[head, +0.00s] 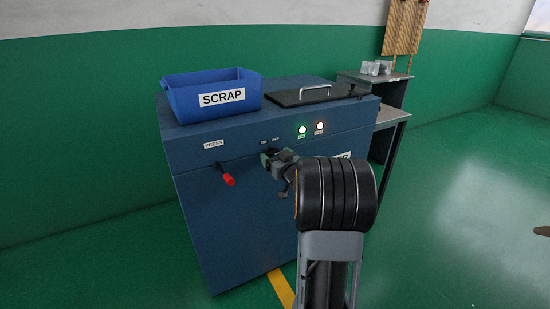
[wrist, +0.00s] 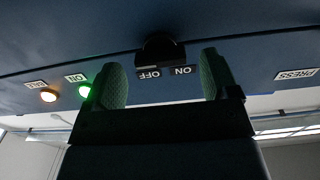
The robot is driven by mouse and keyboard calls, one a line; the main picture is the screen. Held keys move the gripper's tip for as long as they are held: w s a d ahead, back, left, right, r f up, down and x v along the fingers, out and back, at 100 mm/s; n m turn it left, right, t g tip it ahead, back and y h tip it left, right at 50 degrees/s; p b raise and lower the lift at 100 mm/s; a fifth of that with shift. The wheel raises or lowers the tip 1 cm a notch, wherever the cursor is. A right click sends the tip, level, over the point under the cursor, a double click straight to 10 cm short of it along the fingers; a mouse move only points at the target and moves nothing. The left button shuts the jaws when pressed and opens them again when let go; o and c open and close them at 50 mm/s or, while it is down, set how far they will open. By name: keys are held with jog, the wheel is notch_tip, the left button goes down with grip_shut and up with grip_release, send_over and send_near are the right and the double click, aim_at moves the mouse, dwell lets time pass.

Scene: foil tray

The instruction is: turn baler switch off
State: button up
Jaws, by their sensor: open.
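The baler (head: 240,225) is a dark blue cabinet. Its switch shows in the wrist view as a dark knob (wrist: 160,48) beside the OFF and ON labels, which appear upside down. In the head view the switch is hidden behind my gripper (head: 274,160), below its ON and OFF labels. My gripper (wrist: 163,82) is open, with its two green fingers on either side of the knob in the picture. I cannot tell whether they touch it or which way it points. A green lamp (head: 302,130) and an orange-white lamp (head: 320,126) are both lit.
A red-handled lever (head: 228,179) sticks out below the PRESS label, left of my gripper. A blue SCRAP bin (head: 214,100) and a dark lid with a handle (head: 315,92) are on top. A shelf unit (head: 393,120) stands behind right. Open floor lies to the right.

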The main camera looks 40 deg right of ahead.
jog(key=shift+w, duration=0.5)
jog(key=shift+c, duration=0.2)
jog(key=c, duration=0.9)
